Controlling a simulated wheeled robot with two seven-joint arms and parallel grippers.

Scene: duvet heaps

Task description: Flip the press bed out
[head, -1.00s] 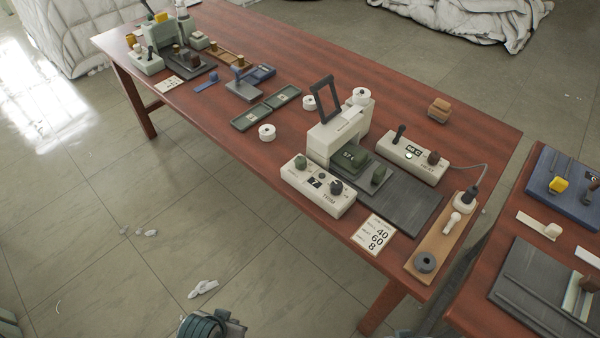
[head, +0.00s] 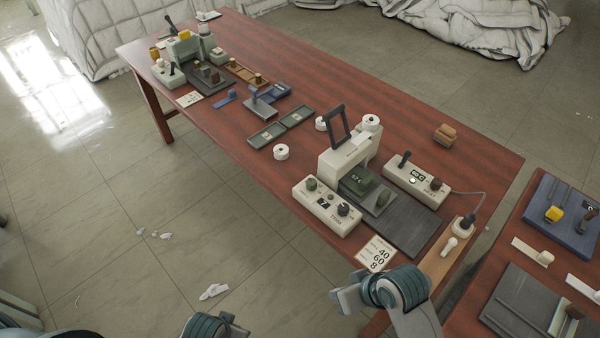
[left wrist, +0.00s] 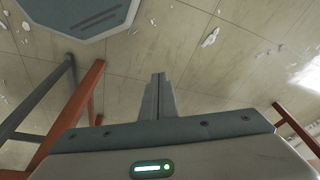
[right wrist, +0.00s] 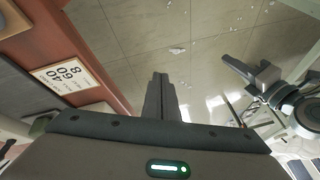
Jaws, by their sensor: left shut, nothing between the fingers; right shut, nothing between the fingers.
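The near press (head: 345,160) is a pale body with a dark upright handle frame (head: 336,125) on the long red-brown table. Its bed, a dark grey plate (head: 408,228), lies flat on the table in front of it. My right gripper (head: 347,294) is just off the table's front edge, by the number card, away from the press. It is shut and empty in the right wrist view (right wrist: 160,80). My left gripper (left wrist: 158,80) is shut and empty over the floor.
Pale control boxes (head: 328,207) (head: 416,179) flank the press. The number card (head: 376,254) lies at the front edge, with a wooden strip (head: 444,258) beside it. A second press (head: 184,50) stands at the far end. Another table (head: 535,250) is at right. Bare floor lies in front.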

